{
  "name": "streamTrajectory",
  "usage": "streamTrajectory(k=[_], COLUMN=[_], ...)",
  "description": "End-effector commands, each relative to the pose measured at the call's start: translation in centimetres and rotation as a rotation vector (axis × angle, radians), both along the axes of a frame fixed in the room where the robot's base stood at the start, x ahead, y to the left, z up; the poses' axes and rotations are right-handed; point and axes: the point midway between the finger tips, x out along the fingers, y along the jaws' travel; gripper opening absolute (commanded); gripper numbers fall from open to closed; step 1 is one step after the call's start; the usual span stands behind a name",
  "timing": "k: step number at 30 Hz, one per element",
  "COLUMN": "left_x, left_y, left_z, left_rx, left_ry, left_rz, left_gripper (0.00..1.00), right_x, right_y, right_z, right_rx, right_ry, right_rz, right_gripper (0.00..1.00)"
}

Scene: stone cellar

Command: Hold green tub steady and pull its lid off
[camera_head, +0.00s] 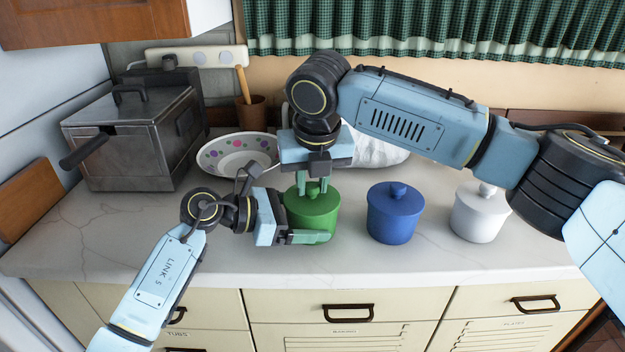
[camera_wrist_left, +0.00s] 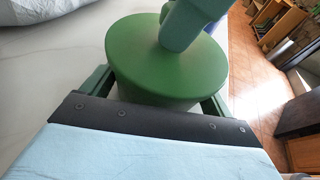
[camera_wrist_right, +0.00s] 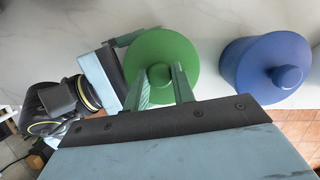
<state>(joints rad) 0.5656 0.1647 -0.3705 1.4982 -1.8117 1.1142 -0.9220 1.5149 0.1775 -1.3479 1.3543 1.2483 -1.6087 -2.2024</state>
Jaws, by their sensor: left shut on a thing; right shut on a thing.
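The green tub (camera_head: 318,228) stands upright on the pale counter, with its green lid (camera_head: 325,205) seated on top. My left gripper (camera_head: 308,238) comes in from the left, shut around the tub's body; its fingers show on both sides of the tub in the left wrist view (camera_wrist_left: 160,95). My right gripper (camera_head: 313,188) points down from above, shut on the lid's knob. In the right wrist view the knob (camera_wrist_right: 159,77) sits between the two fingertips. I see no gap between lid and tub; the seam is largely hidden.
A blue lidded tub (camera_head: 392,222) stands close to the right, and a white lidded tub (camera_head: 478,220) farther right. A patterned bowl (camera_head: 215,158) is behind left, near a metal box-shaped appliance (camera_head: 135,140). A brown pot (camera_head: 251,114) stands at the back. The front counter strip is clear.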

Motion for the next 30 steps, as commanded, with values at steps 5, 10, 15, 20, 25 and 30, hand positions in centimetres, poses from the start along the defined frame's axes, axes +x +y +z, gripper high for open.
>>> streamTrajectory(k=[5,10,15,20,25,30], left_x=[0.0,0.0,0.0,0.0,0.0,0.0], left_y=[0.0,0.0,0.0,0.0,0.0,0.0], left_z=[0.0,0.0,0.0,0.0,0.0,0.0], left_rx=[0.001,0.001,0.001,0.001,0.001,0.001], left_ry=[0.000,0.000,0.000,0.000,0.000,0.000], left_rz=[0.000,0.001,0.001,0.001,0.000,0.000], left_gripper=[0.74,0.74,0.74,0.74,0.74,0.74], right_x=[0.0,0.0,0.0,0.0,0.0,0.0], right_y=[0.0,0.0,0.0,0.0,0.0,0.0], right_z=[0.0,0.2,0.3,0.8,1.7,2.6], right_rx=[0.000,-0.001,0.000,0.001,0.000,0.000], right_ry=[0.000,0.000,-0.001,-0.002,-0.001,-0.001], right_rz=[-0.001,-0.001,-0.001,-0.001,0.000,0.000], right_gripper=[0.04,0.04,0.04,0.04,0.04,0.04])
